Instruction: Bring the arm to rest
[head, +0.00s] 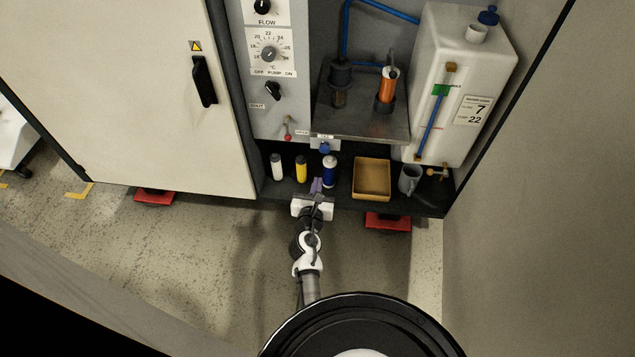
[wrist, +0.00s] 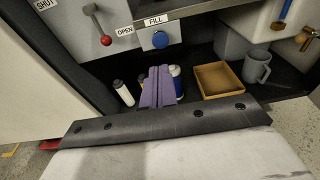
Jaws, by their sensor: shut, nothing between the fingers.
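My gripper (head: 317,185) is in the lower middle of the head view, just in front of the dark shelf under the pump panel. Its purple fingers (wrist: 158,88) show in the wrist view, shut together with nothing between them. They point toward the bottles on the shelf and cover part of the view there. In the head view my arm reaches up from the bottom, away from my round black base. I cannot tell whether the fingertips are over the shelf edge or just short of it.
The shelf holds a white bottle (head: 277,166), a yellow one (head: 300,169), a blue one (head: 329,171), a tan tray (head: 358,192) and a grey mug (head: 409,179). Above are a blue fill knob (wrist: 160,39) and red-tipped lever (wrist: 106,40). The cabinet door (head: 120,90) stands left; open floor (head: 220,240) lies in front.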

